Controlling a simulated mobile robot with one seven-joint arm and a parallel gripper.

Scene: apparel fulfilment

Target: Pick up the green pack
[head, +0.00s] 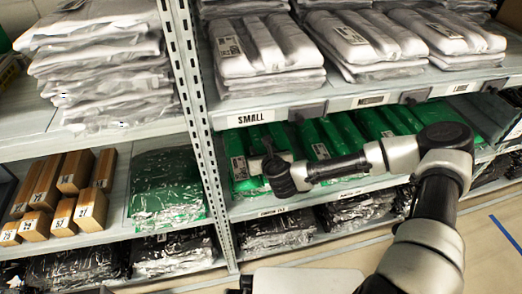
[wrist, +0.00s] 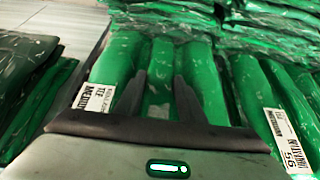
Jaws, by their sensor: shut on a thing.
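My gripper (wrist: 158,82) is shut on a green pack (wrist: 203,75), its two dark fingers on either side of the pack's raised middle fold. The pack is plastic-wrapped with long folds, and a white label shows at its near left. It lies among other green packs, and I cannot tell whether it is lifted. In the head view my gripper (head: 268,158) reaches into the middle shelf under the "SMALL" label, over the green pack (head: 237,150). The fingertips are hard to make out there.
Another green pack (wrist: 250,85) with a white label lies close on the right. Dark packs (wrist: 25,65) lie to the left. A shelf with white packs (head: 262,55) is above, and a perforated upright (head: 200,120) stands left of my gripper. Brown boxes (head: 75,172) sit further left.

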